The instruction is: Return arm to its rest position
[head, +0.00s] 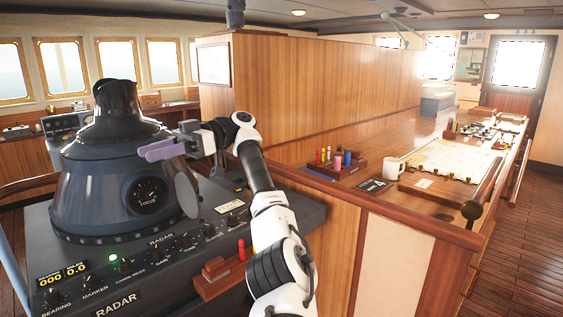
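My gripper (161,149) is raised at the end of my arm, in front of the upper right side of the dark radar housing in the head view. Its two purple fingers point left. They appear close together, but from this side I cannot tell whether there is a gap between them. I see no object held in them. My white and black arm rises from the bottom centre and bends at the elbow toward the left.
The radar console (190,250) with knobs and a red marker (241,250) lies below my gripper. To the right, a wooden chart counter (400,205) bears a pen holder (337,168), a white mug (393,169) and a chart (455,160). A wooden partition (310,85) stands behind.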

